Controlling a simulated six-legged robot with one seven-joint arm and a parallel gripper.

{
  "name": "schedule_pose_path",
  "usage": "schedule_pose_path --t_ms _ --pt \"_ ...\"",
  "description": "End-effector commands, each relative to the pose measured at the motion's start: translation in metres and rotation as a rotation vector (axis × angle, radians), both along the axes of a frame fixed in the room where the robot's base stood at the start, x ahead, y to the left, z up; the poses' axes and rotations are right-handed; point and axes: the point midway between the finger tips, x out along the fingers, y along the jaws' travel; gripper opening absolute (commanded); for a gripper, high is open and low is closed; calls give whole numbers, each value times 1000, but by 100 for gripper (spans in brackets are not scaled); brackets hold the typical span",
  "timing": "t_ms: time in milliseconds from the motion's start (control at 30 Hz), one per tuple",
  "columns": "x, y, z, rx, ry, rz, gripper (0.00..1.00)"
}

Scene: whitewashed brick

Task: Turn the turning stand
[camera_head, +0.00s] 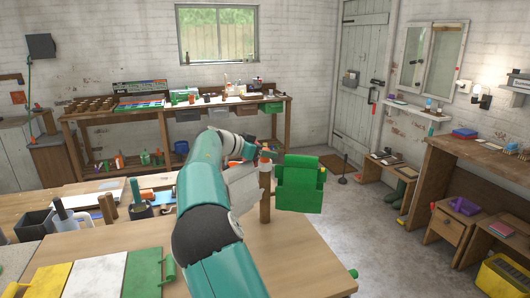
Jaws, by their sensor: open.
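The turning stand seems to be the upright wooden post (265,198) with a bright green panel (299,185) on its right side. It stands on the light wooden table in front of me. My teal and grey arm reaches forward across the table from the bottom middle. My gripper (262,157) is at the top of the post, just left of the green panel. It is open; its fingers are small and partly hidden by my arm, so I cannot tell whether they touch the stand.
The near table (290,262) is mostly bare to the right of my arm. Yellow, white and green boards (97,277) lie at its front left, with a dark tool holder (35,225) behind. A workbench (180,108) stands along the back wall. Grey floor (365,225) is open at right.

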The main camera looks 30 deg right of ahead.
Motion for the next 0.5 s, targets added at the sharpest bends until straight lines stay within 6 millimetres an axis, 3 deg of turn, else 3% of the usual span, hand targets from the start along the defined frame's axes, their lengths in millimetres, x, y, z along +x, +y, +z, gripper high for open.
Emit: schedule_pose_path --t_ms 300,500 --pt "1 -3 -1 0 0 1 50" --pt "1 -3 -1 0 0 0 10"
